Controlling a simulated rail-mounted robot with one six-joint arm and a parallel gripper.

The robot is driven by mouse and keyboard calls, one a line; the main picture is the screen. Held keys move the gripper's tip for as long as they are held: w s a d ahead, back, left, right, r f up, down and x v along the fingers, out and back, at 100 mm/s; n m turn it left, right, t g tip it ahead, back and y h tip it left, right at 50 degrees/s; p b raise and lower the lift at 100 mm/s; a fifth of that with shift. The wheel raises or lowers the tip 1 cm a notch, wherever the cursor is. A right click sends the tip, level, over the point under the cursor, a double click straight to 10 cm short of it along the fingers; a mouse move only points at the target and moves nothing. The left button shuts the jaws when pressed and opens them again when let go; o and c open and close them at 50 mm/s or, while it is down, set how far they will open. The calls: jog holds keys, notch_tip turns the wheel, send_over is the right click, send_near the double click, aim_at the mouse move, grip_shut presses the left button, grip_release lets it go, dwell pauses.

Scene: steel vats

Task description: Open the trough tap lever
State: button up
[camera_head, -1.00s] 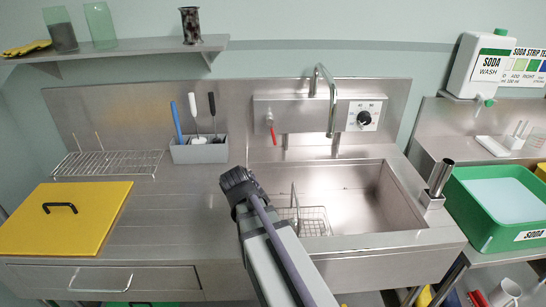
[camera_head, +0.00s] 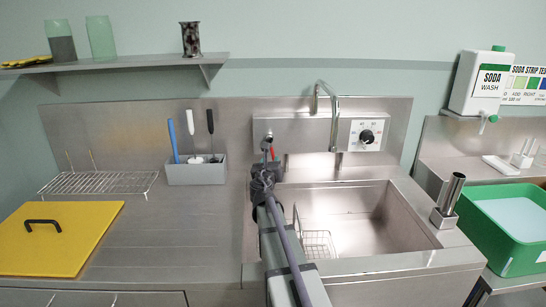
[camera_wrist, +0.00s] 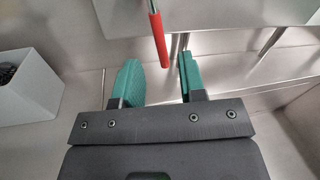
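The trough tap lever (camera_head: 272,152) has a red grip and hangs down from the steel panel behind the trough (camera_head: 375,215). In the wrist view its red grip (camera_wrist: 158,38) points down, above and just beyond the gap between my green-padded fingers. My gripper (camera_wrist: 158,72) is open, with nothing between the fingers. In the head view my gripper (camera_head: 266,168) is just below the lever and partly hides it. Whether a finger touches the lever I cannot tell, but they look apart. The curved tap spout (camera_head: 332,118) stands to the right.
A grey caddy (camera_head: 196,172) with brushes stands left of the lever. A control dial (camera_head: 367,136) is on the panel at right. A wire basket (camera_head: 318,245) sits in the trough, and a steel tube holder (camera_head: 450,200) stands on its right rim.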

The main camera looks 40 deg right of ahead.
aim_at(273, 156)
jog(key=x, duration=0.6)
jog(key=shift+w+d, duration=0.1)
jog(key=shift+d, duration=0.05)
jog(key=shift+c, duration=0.5)
grip_shut()
